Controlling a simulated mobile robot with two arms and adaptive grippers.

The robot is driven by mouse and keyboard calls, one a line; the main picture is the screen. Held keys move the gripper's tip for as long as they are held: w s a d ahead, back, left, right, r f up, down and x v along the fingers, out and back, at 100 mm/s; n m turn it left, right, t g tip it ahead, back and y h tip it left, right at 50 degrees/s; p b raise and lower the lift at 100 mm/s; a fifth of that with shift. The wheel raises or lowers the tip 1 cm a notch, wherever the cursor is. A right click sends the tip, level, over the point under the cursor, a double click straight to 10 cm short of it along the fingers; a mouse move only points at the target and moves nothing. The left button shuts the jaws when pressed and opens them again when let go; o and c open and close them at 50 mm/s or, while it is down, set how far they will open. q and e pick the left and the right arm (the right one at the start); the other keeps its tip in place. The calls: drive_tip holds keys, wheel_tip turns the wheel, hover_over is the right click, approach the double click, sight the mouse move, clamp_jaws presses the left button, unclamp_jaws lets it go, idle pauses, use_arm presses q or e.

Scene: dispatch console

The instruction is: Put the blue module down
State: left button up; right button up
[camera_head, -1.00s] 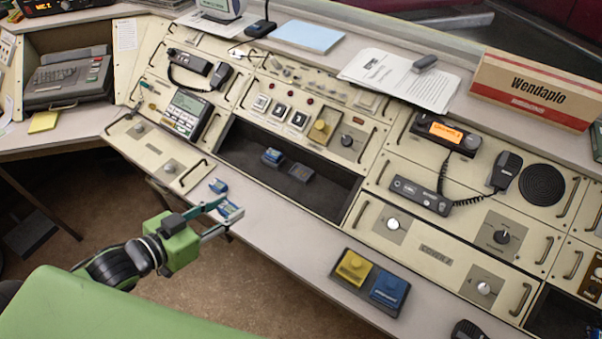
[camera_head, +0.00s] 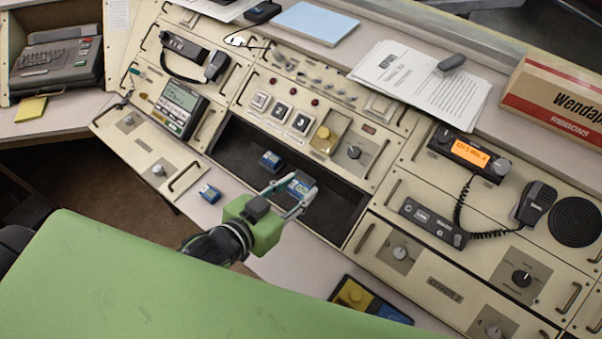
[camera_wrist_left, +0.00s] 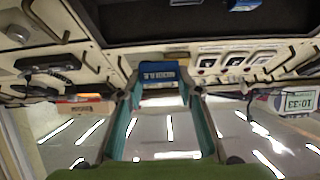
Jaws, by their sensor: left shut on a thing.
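My left gripper (camera_head: 288,194) is shut on a blue module (camera_head: 301,187) and holds it over the dark open bay (camera_head: 331,218) in the console. In the left wrist view the held blue module (camera_wrist_left: 160,72) sits between the two fingertips, with its lettered face showing. A second blue module (camera_head: 270,160) lies in the bay, to the left of the held one. A third blue module (camera_head: 208,194) lies on the desk ledge left of the gripper. Whether the held module touches the bay floor I cannot tell. My right gripper is out of view.
Button and knob panels border the bay behind. A coiled-cord radio microphone (camera_head: 536,204) hangs at right. The bay's right end looks clear.

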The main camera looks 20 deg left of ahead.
use_arm(q)
drive_tip(key=w+f, duration=0.2)
drive_tip(key=w, duration=0.1)
drive_tip(key=w+a+f, duration=0.1)
drive_tip(key=w+f, duration=0.1)
drive_tip(key=w, duration=0.1)
drive_tip(key=w+a+f, duration=0.1)
drive_tip(key=w+f, duration=0.2)
drive_tip(key=shift+w+a, duration=0.1)
drive_tip(key=shift+a, duration=0.05)
drive_tip(key=shift+w+f, duration=0.35)
drive_tip(key=shift+f, duration=0.1)
wheel_tip(320, 180, down, 3)
drive_tip(key=shift+w+a+f, duration=0.1)
drive_tip(key=shift+w, duration=0.05)
drive_tip(key=shift+f, duration=0.15)
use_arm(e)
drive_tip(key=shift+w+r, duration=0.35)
use_arm(q)
drive_tip(key=shift+f, duration=0.2)
drive_tip(key=o, duration=1.2)
